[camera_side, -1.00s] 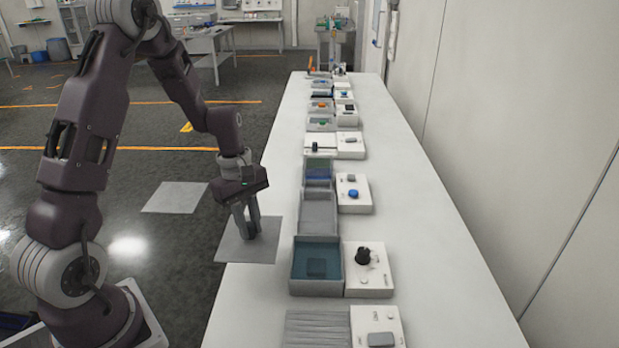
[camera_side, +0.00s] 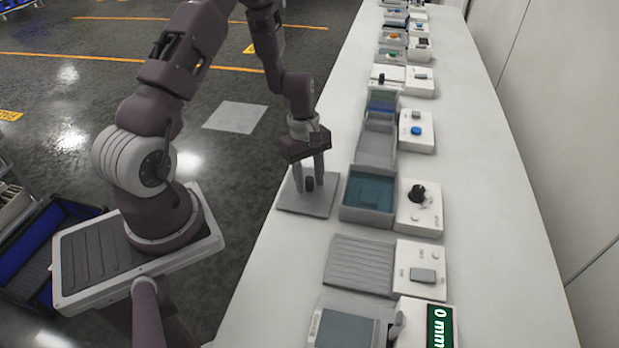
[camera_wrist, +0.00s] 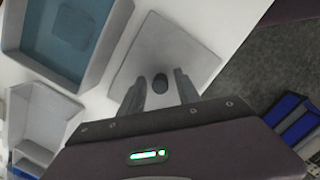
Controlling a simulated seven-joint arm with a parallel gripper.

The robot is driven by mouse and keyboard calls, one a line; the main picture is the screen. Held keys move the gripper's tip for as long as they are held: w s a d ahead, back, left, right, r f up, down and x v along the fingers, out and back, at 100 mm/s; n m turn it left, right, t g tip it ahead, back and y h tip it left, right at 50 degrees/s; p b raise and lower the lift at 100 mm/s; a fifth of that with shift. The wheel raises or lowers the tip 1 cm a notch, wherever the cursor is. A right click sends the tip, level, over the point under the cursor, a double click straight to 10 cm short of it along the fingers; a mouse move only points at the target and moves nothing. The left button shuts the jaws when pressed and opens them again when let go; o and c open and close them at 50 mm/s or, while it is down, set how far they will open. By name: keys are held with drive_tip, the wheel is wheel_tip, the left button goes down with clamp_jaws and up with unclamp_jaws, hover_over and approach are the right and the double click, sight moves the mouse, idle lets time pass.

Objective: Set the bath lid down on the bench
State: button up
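The bath lid (camera_side: 322,206) is a flat grey square plate with a small dark knob (camera_side: 309,184). It lies flat on the white bench near the left edge, just left of the teal bath (camera_side: 370,190). My gripper (camera_side: 309,184) points down over the lid, with its two fingers standing apart on either side of the knob. In the wrist view the lid (camera_wrist: 165,42) lies on the white surface, and a gap shows between the knob (camera_wrist: 160,84) and each finger of my gripper (camera_wrist: 160,84). The bath (camera_wrist: 88,62) is open beside it.
A control box with a black dial (camera_side: 417,194) stands right of the bath. A ribbed grey tray (camera_side: 358,264) and a box with a grey button (camera_side: 420,270) are nearer. Several trays line the bench further back. Free bench (camera_side: 500,220) lies to the right.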

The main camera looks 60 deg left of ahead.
wheel_tip(320, 180, up, 12)
drive_tip(key=a, duration=0.2)
wheel_tip(320, 180, up, 8)
drive_tip(key=r+m+t, duration=0.1)
drive_tip(key=m, duration=0.3)
hover_over(311, 200)
drive_tip(key=s+d+r+m+t+y, duration=0.1)
drive_tip(key=s+d+r+m+t, duration=0.1)
drive_tip(key=s+d+r+m, duration=0.3)
drive_tip(key=s+d+r+m+t, duration=0.2)
drive_tip(key=s+d+r+m, duration=0.2)
drive_tip(key=s+m, duration=0.5)
drive_tip(key=shift+s+d+r+t+y, duration=0.35)
drive_tip(key=shift+s+r, duration=0.25)
drive_tip(key=shift+s, duration=0.65)
